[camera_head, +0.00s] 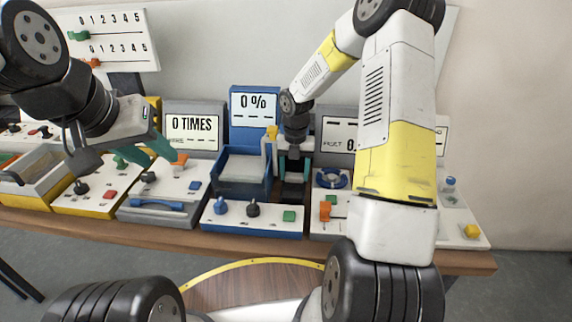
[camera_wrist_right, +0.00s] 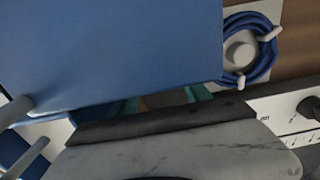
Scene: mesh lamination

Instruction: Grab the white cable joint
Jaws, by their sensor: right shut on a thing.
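My right gripper (camera_head: 294,166) points down just right of the blue machine with the "0 %" screen (camera_head: 255,104). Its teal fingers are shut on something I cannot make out. In the right wrist view the fingertips (camera_wrist_right: 160,100) are partly hidden behind a blue panel (camera_wrist_right: 115,45) and a dark bar. I cannot clearly pick out a white cable joint. A coiled blue cable (camera_wrist_right: 262,62) around a white hub lies to the right, and also shows in the head view (camera_head: 332,179). My left gripper (camera_head: 118,152) hangs open and empty above the panels at left.
A blue-fronted panel with knobs (camera_head: 252,217) stands in front of the blue machine. A "0 TIMES" machine (camera_head: 192,123) is to its left. More control boxes line the bench (camera_head: 455,262) on both sides, leaving little free room. My right arm hides part of the right side.

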